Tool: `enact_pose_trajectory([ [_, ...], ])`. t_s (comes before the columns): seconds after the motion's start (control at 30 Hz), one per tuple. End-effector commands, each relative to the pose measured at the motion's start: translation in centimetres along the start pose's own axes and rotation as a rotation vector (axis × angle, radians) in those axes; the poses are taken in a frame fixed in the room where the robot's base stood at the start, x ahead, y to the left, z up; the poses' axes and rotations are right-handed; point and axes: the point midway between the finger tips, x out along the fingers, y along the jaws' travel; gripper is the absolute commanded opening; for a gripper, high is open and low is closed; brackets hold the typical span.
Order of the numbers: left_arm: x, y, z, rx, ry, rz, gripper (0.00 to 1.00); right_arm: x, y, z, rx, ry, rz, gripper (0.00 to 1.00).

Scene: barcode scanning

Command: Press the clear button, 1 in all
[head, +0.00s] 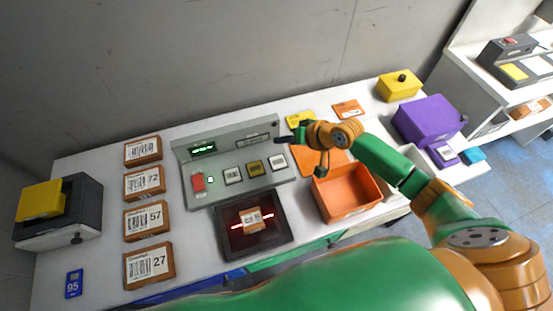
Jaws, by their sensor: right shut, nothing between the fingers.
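The grey console (221,191) stands mid-table with a small lit green display (203,149). Its face carries a red button (198,182), a small green light (210,180), a white-labelled button (232,176), a yellow-labelled button (254,168) and another white-labelled button (277,162). The labels are too small to read, so I cannot tell which is the clear button. My right gripper (284,139) is shut and empty, its dark tip by the console's upper right edge, above the right-hand button. I cannot tell whether it touches. My left gripper is not in view.
A dark scanner (226,246) with a red line across a labelled box (250,219) lies before the console. Several labelled boxes (146,221) line its left. An orange bin (333,215) stands right, below my right arm. A purple box (425,120) and yellow box (398,90) stand further right.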

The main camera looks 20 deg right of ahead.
Motion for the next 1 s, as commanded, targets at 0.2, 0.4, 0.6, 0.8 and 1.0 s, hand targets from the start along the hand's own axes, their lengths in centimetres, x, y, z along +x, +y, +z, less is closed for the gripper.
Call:
enact_pose_trajectory([
  [0.2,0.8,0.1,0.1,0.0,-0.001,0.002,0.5,0.5,0.3,0.4,-0.001,-0.001,0.0,0.0],
  [0.4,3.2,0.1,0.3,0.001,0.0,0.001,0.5,2.2,1.6,1.6,-0.002,-0.001,0.0,0.0],
  [0.6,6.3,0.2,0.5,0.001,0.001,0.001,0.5,4.2,3.1,3.1,-0.002,0.0,0.001,0.0],
  [0.8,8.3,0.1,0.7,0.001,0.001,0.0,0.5,5.9,4.3,4.3,-0.001,-0.001,0.0,0.0],
  [1.0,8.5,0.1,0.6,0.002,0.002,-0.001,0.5,6.2,4.5,4.6,-0.002,-0.001,0.0,0.0],
])
